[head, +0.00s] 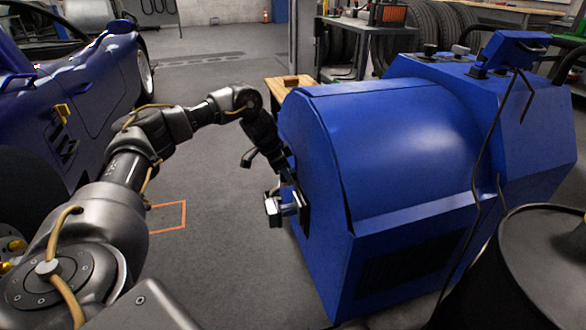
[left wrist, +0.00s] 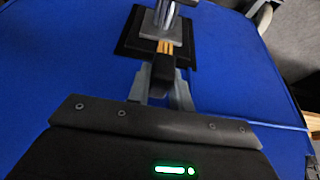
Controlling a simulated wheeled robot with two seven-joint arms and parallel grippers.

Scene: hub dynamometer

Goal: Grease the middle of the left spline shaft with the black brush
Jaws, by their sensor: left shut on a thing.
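My left gripper (head: 281,170) is at the side face of the blue dynamometer (head: 395,140), just above a shiny metal shaft (head: 284,207) that sticks out of it. In the left wrist view my left gripper (left wrist: 164,88) is shut on the black brush (left wrist: 163,72). Its tan bristles (left wrist: 165,47) point at a grey block and the silver shaft (left wrist: 167,14), in front of a black square plate (left wrist: 128,43). The bristles overlap the grey block's lower edge; I cannot tell whether they touch. Splines are too small to make out. My right gripper is not in view.
A blue car (head: 85,80) stands on the left. A small wooden-topped table (head: 285,84) is behind the dynamometer. A black drum (head: 545,265) stands at the lower right. The grey floor between car and dynamometer is open, with an orange outline (head: 168,229).

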